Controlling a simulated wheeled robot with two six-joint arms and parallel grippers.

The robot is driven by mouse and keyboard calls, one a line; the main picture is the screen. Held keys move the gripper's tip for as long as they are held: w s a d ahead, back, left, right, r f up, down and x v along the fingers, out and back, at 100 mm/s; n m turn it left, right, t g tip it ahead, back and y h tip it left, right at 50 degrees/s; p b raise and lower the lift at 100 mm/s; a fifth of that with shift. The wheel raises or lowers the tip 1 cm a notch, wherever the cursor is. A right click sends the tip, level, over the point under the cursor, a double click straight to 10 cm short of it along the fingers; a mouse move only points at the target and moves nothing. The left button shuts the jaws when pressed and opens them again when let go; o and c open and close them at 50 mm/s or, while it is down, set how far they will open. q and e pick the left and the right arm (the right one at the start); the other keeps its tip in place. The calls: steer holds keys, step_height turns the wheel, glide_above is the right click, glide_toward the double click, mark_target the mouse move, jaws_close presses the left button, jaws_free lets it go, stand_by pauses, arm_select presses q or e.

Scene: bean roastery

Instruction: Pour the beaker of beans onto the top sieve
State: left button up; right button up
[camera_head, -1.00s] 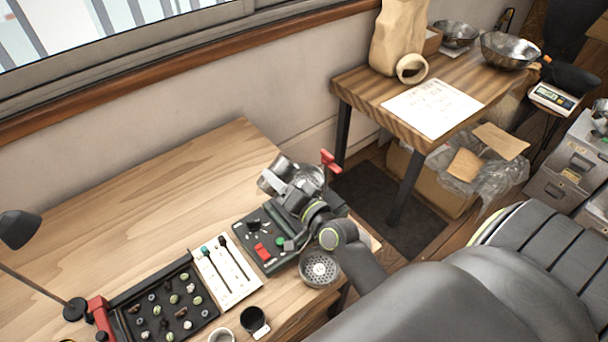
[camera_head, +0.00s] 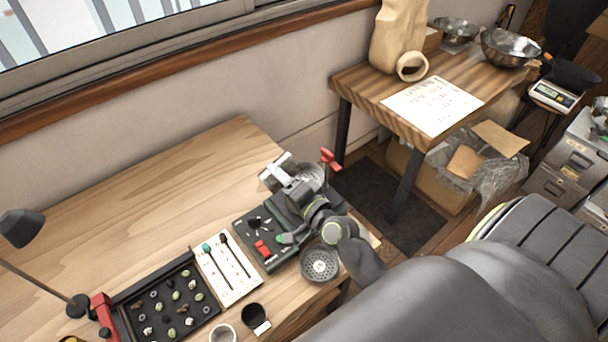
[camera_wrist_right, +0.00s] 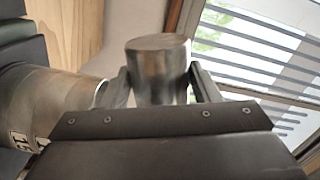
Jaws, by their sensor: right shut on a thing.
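My right gripper (camera_head: 290,184) is shut on a metal beaker (camera_head: 274,172), which also shows between the two fingers in the right wrist view (camera_wrist_right: 158,70). The beaker is held above the machine at the right end of the wooden table, close to the top sieve (camera_head: 314,176), a round metal sieve partly covered by my gripper. In the wrist view the metal wall of the sieve stack (camera_wrist_right: 45,98) stands left of the beaker, apart from it. The beaker's inside and any beans are hidden. My left gripper is not in view.
A red clamp handle (camera_head: 330,158) stands beside the sieve. A perforated round tray (camera_head: 320,264) sits at the table's front edge. A control panel (camera_head: 262,238), white tool board (camera_head: 228,270) and black sample tray (camera_head: 165,305) lie to the left. The back of the table is clear.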

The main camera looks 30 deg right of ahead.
mark_target(293, 170)
steer(key=shift+d+f+m, duration=0.25)
steer(key=shift+d+m, duration=0.35)
steer(key=shift+m, duration=0.2)
steer(key=shift+w+d+r+m, duration=0.1)
steer(key=shift+d+r+m, duration=0.1)
steer(key=shift+r+m, duration=0.45)
stand_by(0.6)
steer(key=shift+d+f+m, duration=0.3)
steer(key=shift+f+m, duration=0.3)
steer(key=shift+m, duration=0.45)
stand_by(0.4)
steer(key=shift+d+r+m+p, duration=0.15)
steer(key=shift+d+r+m, duration=0.2)
steer(key=shift+m, duration=0.45)
steer(key=shift+d+r+m+p, duration=0.15)
steer(key=shift+d+r+m, duration=0.15)
steer(key=shift+m, duration=0.5)
stand_by(2.9)
